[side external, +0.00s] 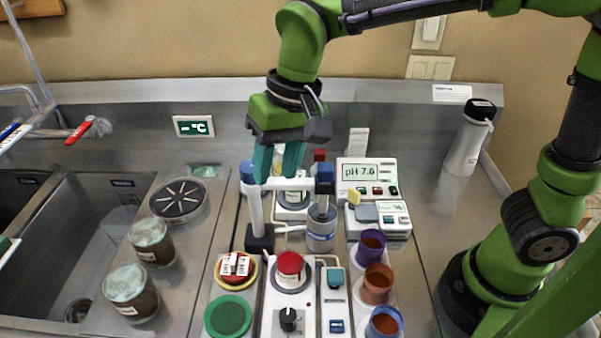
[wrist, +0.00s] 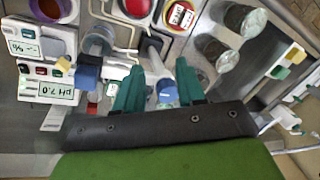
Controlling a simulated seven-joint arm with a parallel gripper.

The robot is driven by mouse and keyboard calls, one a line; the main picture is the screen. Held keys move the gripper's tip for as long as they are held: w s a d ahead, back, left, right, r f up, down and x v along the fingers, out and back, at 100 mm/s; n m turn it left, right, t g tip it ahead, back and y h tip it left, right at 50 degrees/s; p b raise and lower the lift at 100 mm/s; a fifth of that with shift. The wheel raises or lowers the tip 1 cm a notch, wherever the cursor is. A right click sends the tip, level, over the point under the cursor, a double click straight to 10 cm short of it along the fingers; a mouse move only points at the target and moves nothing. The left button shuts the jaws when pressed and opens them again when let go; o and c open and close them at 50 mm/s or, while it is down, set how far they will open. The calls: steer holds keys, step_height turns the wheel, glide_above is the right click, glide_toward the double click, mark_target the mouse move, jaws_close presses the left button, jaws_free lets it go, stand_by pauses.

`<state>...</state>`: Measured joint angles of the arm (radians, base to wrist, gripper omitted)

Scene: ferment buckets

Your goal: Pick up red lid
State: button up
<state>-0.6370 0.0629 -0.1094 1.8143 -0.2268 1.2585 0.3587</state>
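A round red lid (side external: 291,263) tops a small white container on the middle plate at the front in the side view. It also shows at the top edge of the wrist view (wrist: 136,6), partly cut off. A second red round piece (side external: 224,273) lies inside a yellow ring to its left, with white labelled blocks on it; the frames do not show which is the task's lid. My gripper (side external: 275,178) is open, its two teal fingers pointing down, above and behind both red pieces. In the wrist view the fingers (wrist: 159,66) are apart and nothing is held.
A white post with a crossarm (side external: 255,212) stands just below my gripper, with a blue knob and a clear beaker (side external: 321,235) beside it. A pH meter (side external: 366,174) is at the back. Colored cups (side external: 377,281) stand right of the lid, jars (side external: 132,290) and a sink left.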

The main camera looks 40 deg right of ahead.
steer(key=w+a+f+m+g+h, duration=0.1)
steer(key=a+f+m+h, duration=0.1)
steer(key=a, duration=0.6)
steer(key=m, duration=0.4)
glide_above(233, 259)
steer(key=f, duration=0.8)
steer(key=shift+s+a+f, duration=0.2)
steer(key=shift+f, duration=0.2)
steer(key=shift+w+d+f, duration=0.1)
steer(key=shift+d+f, duration=0.05)
steer(key=shift+f, duration=1.2)
steer(key=shift+w+d+f, duration=0.1)
steer(key=shift+f, duration=1.25)
steer(key=shift+c, duration=0.3)
jaws_close()
